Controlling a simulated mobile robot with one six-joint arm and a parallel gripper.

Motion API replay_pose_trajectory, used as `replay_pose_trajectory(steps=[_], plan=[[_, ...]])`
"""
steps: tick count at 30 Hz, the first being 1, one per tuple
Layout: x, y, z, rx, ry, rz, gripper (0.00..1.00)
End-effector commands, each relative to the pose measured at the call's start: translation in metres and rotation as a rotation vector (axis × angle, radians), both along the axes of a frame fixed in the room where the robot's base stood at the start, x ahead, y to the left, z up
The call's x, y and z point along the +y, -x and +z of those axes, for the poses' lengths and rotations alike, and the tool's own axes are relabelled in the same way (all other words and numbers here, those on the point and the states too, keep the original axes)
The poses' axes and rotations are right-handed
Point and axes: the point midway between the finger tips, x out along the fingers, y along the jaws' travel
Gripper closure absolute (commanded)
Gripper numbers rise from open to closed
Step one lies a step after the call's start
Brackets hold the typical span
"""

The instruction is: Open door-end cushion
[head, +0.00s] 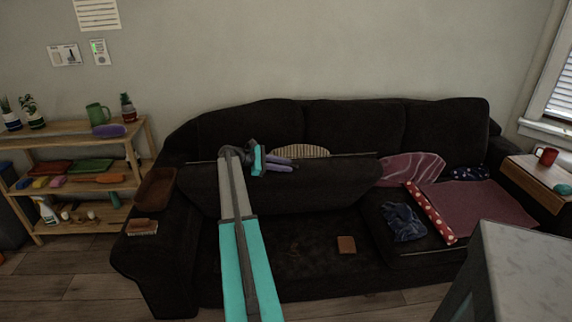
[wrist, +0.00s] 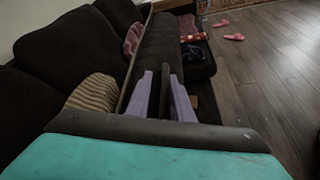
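The black sofa's left seat cushion (head: 300,190) is tipped up on edge in front of the backrest. A thin pale line runs along its top edge. Dark seat base (head: 300,262) shows in front of it. My gripper (head: 282,164) is at the cushion's top edge, pointing right along the sofa, with lavender fingers. In the wrist view, the fingers of my gripper (wrist: 164,92) are apart, with a dark strip between them; the raised cushion (wrist: 162,50) extends ahead. I see nothing clearly gripped. Any contact with the cushion is unclear.
A brown flat item (head: 346,244) lies on the exposed base. A striped cushion (head: 300,151) is behind the raised one. Dark cloth (head: 404,222) and a red dotted roll (head: 430,212) lie on the right seat. A shelf (head: 75,168) stands left, a grey-topped block (head: 520,265) front right.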

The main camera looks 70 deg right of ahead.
Motion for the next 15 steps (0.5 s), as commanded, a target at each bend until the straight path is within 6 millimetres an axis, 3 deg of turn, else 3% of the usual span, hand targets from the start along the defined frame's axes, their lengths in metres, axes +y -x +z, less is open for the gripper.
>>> replay_pose_trajectory(steps=[8, 15], plan=[[0.009, -0.015, 0.007, -0.001, 0.003, 0.009, 0.83], [0.029, -0.040, 0.018, 0.000, 0.004, 0.008, 0.83]])
